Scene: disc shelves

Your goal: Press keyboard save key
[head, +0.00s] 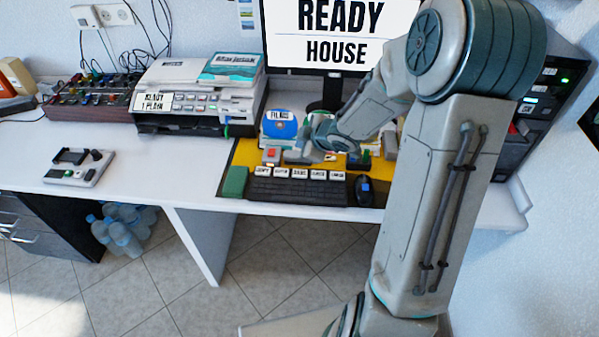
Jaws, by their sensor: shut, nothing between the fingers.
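The black keyboard (285,191) lies on the yellow mat near the desk's front edge. Along its back edge is a row of several white labelled keys. The third key from the left (299,173) looks like the save key, but its label is too small to read surely. My gripper (294,157) reaches in from the right and is above the mat, just behind the labelled keys. It is shut and empty. It looks apart from the keys, though its height above them is hard to judge. My gripper hides part of the mat behind the keyboard.
A black mouse (364,189) lies right of the keyboard, and a green block (234,182) left of it. A red-topped device (271,156) and a blue item (281,128) stand behind. The monitor (335,38) shows "READY HOUSE". A printer (200,92) stands left.

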